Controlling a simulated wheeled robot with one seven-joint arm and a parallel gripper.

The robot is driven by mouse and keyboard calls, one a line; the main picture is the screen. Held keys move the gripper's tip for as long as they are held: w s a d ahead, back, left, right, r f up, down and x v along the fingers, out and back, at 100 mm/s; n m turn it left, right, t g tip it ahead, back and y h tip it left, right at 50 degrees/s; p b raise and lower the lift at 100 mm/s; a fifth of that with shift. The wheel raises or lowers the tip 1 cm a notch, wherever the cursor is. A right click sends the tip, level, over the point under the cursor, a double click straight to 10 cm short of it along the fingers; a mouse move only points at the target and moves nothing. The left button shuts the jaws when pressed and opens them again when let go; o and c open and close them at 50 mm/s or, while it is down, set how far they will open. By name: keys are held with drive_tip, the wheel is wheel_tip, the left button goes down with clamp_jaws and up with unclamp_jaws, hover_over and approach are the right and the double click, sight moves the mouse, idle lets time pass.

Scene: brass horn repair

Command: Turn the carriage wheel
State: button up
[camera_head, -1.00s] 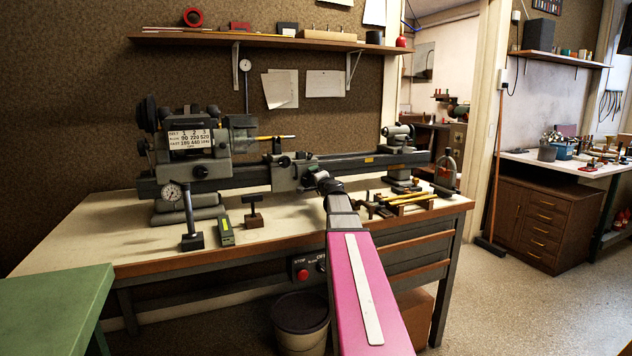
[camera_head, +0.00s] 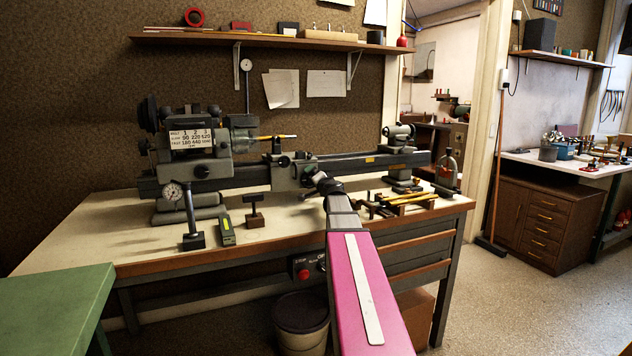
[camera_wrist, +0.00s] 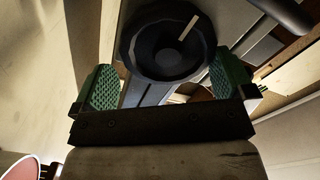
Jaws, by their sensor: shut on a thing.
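The lathe (camera_head: 232,178) stands on the bench, with its carriage (camera_head: 284,172) near the middle of the bed. The carriage wheel (camera_wrist: 168,42) is a dark round wheel with a pale line on its face, at the top middle of the wrist view. My gripper (camera_wrist: 166,86) has green ridged pads on both sides of the wheel and is shut on it. In the head view my gripper (camera_head: 322,183) is at the carriage front, and my wrist hides much of the wheel.
A green table (camera_head: 50,305) is at the lower left.

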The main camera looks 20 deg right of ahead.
drive_tip(key=shift+s+d+f+n, duration=0.15)
drive_tip(key=shift+f+n, duration=0.15)
drive_tip(key=shift+n, duration=0.4)
drive_tip(key=shift+s+d+n, duration=0.1)
drive_tip(key=shift+n, duration=0.2)
drive_tip(key=o, duration=0.5)
drive_tip(key=shift+c, duration=0.2)
drive_tip(key=shift+s, duration=0.1)
drive_tip(key=s, duration=1)
drive_tip(key=shift+s+r, duration=0.15)
drive_tip(key=shift+r, duration=0.25)
